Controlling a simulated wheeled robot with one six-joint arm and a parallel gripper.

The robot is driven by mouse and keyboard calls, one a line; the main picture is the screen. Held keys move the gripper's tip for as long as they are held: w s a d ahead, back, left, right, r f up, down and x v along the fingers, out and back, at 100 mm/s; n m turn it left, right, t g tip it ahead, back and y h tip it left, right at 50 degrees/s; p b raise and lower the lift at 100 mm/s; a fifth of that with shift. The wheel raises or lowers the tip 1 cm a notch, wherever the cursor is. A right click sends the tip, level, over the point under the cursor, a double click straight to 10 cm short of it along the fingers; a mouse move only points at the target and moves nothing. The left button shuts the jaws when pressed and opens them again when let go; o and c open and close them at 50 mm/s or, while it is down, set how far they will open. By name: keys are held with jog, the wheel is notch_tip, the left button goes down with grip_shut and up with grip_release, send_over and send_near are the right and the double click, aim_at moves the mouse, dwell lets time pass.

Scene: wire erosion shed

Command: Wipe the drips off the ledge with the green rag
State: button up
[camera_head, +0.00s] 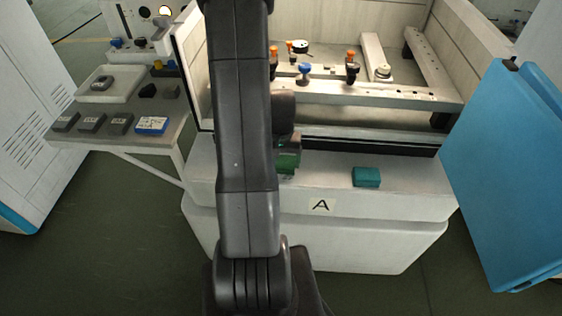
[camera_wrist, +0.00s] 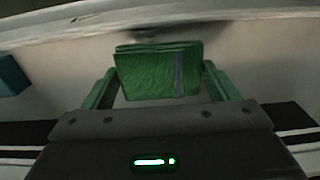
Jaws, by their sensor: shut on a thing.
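My gripper (camera_wrist: 158,80) is shut on the green rag (camera_wrist: 160,72), a folded pad with a grey-blue stripe, gripped at both sides. In the head view the rag (camera_head: 288,162) shows partly behind my arm, over or on the left part of the white ledge (camera_head: 420,188) marked "A". The wrist view shows the pale ledge (camera_wrist: 60,55) around the rag; whether they touch is unclear. A dark smudge (camera_wrist: 185,34) lies just beyond the rag; I cannot tell drips from shadow. No other drips can be made out.
A teal block (camera_head: 366,177) sits on the ledge to the right of the rag, also at the left edge of the wrist view (camera_wrist: 10,75). Behind is the machine bay with fixtures (camera_head: 375,90). A blue door (camera_head: 510,170) stands at right, a side table (camera_head: 105,140) at left.

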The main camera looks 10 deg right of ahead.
aim_at(280, 161)
jog(key=shift+r+p, duration=1.05)
jog(key=shift+r, duration=0.9)
jog(key=shift+a, duration=0.1)
